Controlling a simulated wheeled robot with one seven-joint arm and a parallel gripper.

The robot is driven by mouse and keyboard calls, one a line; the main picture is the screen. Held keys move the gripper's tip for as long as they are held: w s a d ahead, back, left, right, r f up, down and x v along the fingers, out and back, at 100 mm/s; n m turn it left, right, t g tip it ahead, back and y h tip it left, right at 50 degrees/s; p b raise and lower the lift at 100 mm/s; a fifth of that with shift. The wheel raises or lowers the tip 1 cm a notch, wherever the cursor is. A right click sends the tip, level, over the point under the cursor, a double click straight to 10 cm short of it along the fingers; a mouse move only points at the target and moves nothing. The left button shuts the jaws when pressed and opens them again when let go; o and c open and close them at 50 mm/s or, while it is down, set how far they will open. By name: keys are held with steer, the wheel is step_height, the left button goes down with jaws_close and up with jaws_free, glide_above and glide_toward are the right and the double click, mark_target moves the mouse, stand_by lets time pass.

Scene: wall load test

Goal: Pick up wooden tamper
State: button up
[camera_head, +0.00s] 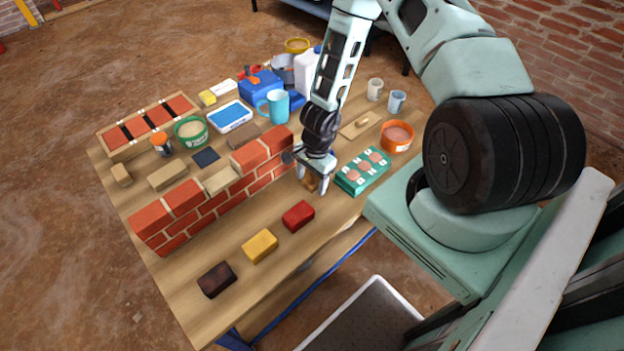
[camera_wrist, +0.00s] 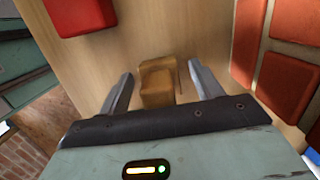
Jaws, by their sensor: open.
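The wooden tamper (camera_wrist: 157,83) is a small tan wooden block shape that stands on the table between my fingers in the wrist view. In the head view the tamper (camera_head: 311,183) shows only in part, under and between my fingertips. My gripper (camera_head: 314,184) points down over it at the right end of the small brick wall. In the wrist view my gripper (camera_wrist: 160,86) is open, with one finger on each side of the tamper and a gap visible on both sides.
The brick wall (camera_head: 215,192) stands close to my gripper's left. A red block (camera_head: 298,216), a yellow block (camera_head: 259,246) and a dark block (camera_head: 216,279) lie along the front. A green tray (camera_head: 363,170) is just right. Cups, tubs and a blue toolbox crowd the back.

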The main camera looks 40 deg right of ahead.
steer(key=c, duration=1)
steer(key=shift+c, duration=0.2)
steer(key=shift+r, duration=0.1)
step_height(320, 180, up, 10)
steer(key=shift+f+p, duration=0.1)
steer(key=shift+p, duration=1)
